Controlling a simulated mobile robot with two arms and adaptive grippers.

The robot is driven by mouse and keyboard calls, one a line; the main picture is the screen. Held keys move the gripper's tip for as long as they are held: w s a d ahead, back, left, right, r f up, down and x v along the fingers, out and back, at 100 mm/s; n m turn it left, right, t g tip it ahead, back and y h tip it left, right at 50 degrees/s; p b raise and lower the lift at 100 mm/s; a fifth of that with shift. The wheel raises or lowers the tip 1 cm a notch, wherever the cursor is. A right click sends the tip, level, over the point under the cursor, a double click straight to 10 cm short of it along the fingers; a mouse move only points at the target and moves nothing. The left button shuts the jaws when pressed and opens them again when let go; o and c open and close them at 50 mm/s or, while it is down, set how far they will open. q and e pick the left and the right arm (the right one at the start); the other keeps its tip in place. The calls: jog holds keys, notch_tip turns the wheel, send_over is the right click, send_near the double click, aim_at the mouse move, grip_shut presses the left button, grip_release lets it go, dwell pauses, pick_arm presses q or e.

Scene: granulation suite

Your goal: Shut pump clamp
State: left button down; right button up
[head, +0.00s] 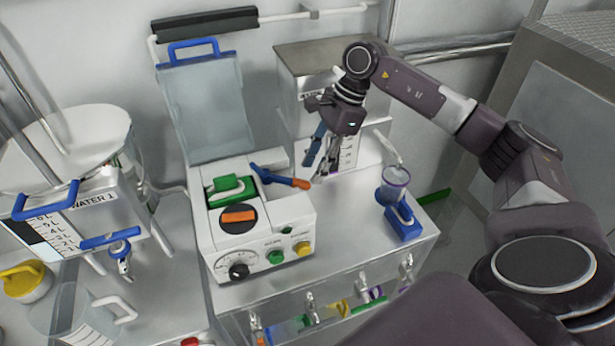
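The white pump (226,248) stands on the bench, with a green block on top and a black round part with an orange bar. The pump clamp looks to be the blue lever (268,177) with an orange tip (301,184), which sticks out to the right from the pump's top. My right gripper (315,171) points down just above and right of the orange tip. Its fingers are apart with nothing seen between them. I cannot tell whether a finger touches the tip. My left gripper is not in view.
A clear cup in a blue holder (404,222) stands to the right of the pump. A steel box (305,60) with a scale is behind. The WATER 1 vessel (100,205) is at the left. Small clamps hang along the bench's front edge. A clear blue-handled panel (203,105) stands behind the pump.

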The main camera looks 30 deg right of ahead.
aim_at(306, 182)
jog(key=shift+p+x, duration=0.35)
jog(key=shift+x, duration=1.8)
jog(key=shift+a, duration=0.1)
grip_shut()
jog(key=shift+r, duration=0.1)
